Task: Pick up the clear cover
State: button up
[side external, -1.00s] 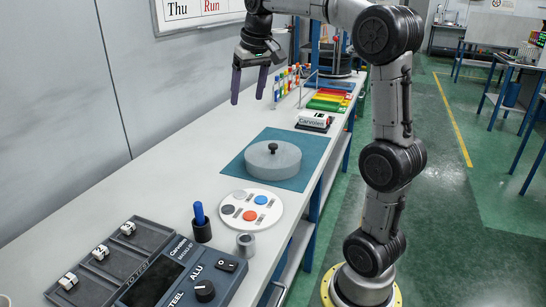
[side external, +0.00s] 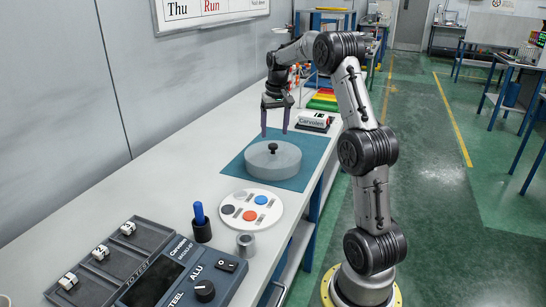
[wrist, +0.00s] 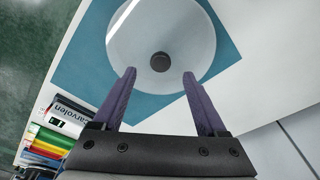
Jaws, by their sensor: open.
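The clear cover (side external: 285,163) is a round, see-through lid with a dark knob (side external: 273,148) on top. It sits on a teal mat (side external: 235,170) on the bench. In the wrist view the cover (wrist: 185,35) lies ahead of the fingertips, with its knob (wrist: 160,62) roughly centred between the two finger lines. My gripper (side external: 275,134) points down above the far part of the mat, a little above and behind the knob. Its purple fingers are open and empty; in the wrist view the gripper (wrist: 159,72) shows a wide gap. Nothing is visible under the cover.
A white round palette (side external: 236,197) with coloured discs lies in front of the mat. Nearby are a blue-handled tool in a dark cup (side external: 201,229), a grey ring (side external: 246,244) and a tester (side external: 185,275). A Carvolen block (side external: 313,122) stands behind the mat. The bench left of the mat is clear.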

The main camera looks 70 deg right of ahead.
aim_at(273, 145)
jog(key=shift+w+d+f, duration=0.1)
jog(key=shift+w+f, duration=0.05)
jog(key=shift+f, duration=0.75)
jog(key=shift+w+d+f, duration=0.1)
jog(key=shift+d+f, duration=0.05)
jog(key=shift+f, duration=0.8)
jog(key=shift+w+d+f, duration=0.1)
jog(key=shift+w+f, duration=0.05)
jog(key=shift+f, duration=0.75)
grip_shut()
jog(key=shift+r, duration=0.1)
